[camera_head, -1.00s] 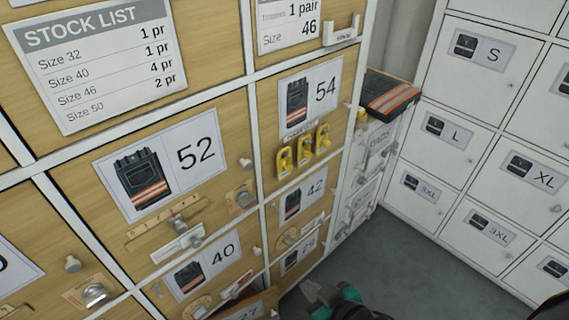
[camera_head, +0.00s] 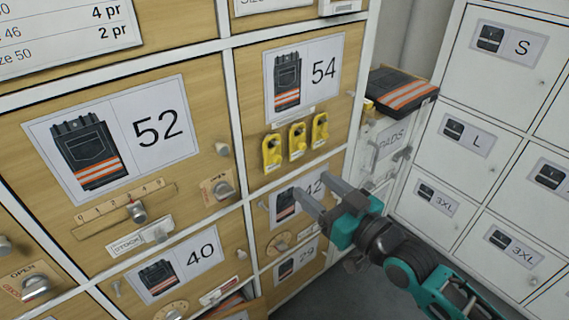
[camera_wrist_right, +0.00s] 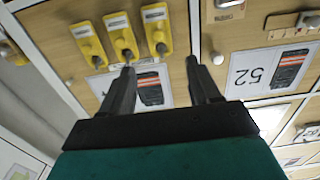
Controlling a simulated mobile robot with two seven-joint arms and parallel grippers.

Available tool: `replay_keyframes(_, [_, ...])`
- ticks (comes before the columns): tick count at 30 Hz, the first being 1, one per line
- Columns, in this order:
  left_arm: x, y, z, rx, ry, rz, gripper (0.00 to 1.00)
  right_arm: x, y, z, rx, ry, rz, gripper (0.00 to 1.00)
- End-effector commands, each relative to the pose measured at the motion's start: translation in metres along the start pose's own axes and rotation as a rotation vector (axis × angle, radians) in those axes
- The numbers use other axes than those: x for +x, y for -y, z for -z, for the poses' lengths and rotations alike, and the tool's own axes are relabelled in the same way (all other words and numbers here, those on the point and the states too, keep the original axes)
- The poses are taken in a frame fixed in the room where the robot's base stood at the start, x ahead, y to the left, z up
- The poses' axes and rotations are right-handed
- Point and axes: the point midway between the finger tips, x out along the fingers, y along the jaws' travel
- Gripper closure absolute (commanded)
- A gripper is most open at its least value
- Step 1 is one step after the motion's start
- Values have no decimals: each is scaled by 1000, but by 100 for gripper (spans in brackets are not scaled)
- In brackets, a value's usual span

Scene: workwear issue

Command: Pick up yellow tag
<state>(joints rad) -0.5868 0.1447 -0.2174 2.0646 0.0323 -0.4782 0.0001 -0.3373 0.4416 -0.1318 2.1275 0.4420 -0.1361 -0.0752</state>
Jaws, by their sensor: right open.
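Three yellow tags hang side by side on the wooden door marked 54: a left one (camera_head: 272,153), a middle one (camera_head: 297,141) and a right one (camera_head: 320,128). In the wrist view, which is turned upside down, they show as a left tag (camera_wrist_right: 86,45), a middle tag (camera_wrist_right: 122,36) and a right tag (camera_wrist_right: 156,30). My right gripper (camera_head: 316,188) is open and empty just below the tags, in front of the door marked 42. Its fingertips (camera_wrist_right: 160,67) appear apart from the tags, though one overlaps the middle tag's edge in the wrist view. My left gripper is out of view.
White lockers (camera_head: 465,143) stand at the right. Doors marked 52 (camera_head: 160,130) and 40 (camera_head: 203,252) carry protruding knobs and latches. Grey floor shows below.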

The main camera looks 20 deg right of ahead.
Motion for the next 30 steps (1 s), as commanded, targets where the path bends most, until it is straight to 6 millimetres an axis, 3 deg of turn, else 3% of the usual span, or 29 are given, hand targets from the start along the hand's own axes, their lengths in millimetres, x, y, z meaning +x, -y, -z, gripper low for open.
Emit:
replay_keyframes(15, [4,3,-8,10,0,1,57,69,-1,3,3,-11,2,38])
replay_keyframes(23, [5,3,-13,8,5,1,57,84,-1,2,2,-9,3,38])
replay_keyframes(30, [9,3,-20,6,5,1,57,116,-3,2,2,-11,2,38])
